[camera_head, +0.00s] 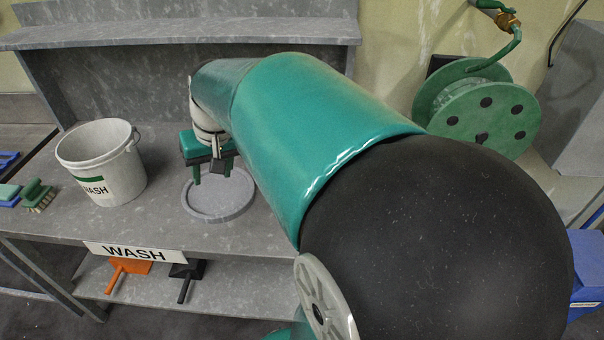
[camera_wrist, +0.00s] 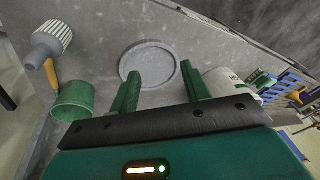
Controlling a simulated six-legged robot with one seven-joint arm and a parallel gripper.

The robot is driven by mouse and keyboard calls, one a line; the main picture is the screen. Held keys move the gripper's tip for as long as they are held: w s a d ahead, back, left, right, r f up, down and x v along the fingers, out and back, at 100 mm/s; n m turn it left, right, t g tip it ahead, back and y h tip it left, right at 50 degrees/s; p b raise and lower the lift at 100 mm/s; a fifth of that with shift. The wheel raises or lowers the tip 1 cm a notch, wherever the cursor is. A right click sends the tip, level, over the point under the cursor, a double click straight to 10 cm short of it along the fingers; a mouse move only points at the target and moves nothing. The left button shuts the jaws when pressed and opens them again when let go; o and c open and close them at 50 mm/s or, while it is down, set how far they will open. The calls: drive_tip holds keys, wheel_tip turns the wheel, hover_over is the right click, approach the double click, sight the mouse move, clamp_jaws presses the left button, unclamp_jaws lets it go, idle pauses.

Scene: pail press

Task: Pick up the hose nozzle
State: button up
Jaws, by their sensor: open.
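In the wrist view, a grey ribbed piece (camera_wrist: 52,38) with a yellow-orange part (camera_wrist: 51,74) is at the upper left, by a green cup-like cylinder (camera_wrist: 75,101). It looks like the hose nozzle, but I cannot be sure. In the head view my arm hides that area. My gripper (camera_wrist: 160,84) is open and empty, its green fingers well apart, with the nozzle-like piece off to their left. In the head view my gripper (camera_head: 212,172) hangs over the bench near a round grey dish (camera_head: 216,219).
A white WASH pail (camera_head: 105,160) stands on the grey bench (camera_head: 150,222), left of the dish. Brushes (camera_head: 36,196) lie at the far left. Orange (camera_head: 128,268) and black (camera_head: 186,275) tools are on the lower shelf. A green hose reel (camera_head: 487,118) is at the right.

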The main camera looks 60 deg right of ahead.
drive_tip(key=s+d+f+m+g, duration=0.1)
drive_tip(key=s+d+f+m, duration=0.2)
drive_tip(key=d, duration=0.7)
drive_tip(key=s+d+f+m+g, duration=0.1)
drive_tip(key=s+d+f, duration=0.25)
drive_tip(key=d, duration=0.65)
drive_tip(key=s+d+f+m+g, duration=0.1)
drive_tip(key=s+d+f+m, duration=0.3)
drive_tip(key=d, duration=0.6)
drive_tip(key=shift+n, duration=0.7)
drive_tip(key=f, duration=0.6)
drive_tip(key=shift+s+d+f, duration=0.2)
drive_tip(key=shift+s+f, duration=0.05)
drive_tip(key=shift+f, duration=0.1)
drive_tip(key=f, duration=0.5)
drive_tip(key=shift+w+d+f, duration=0.15)
drive_tip(key=shift+d+f, duration=0.05)
drive_tip(key=shift+f, duration=0.2)
clamp_jaws()
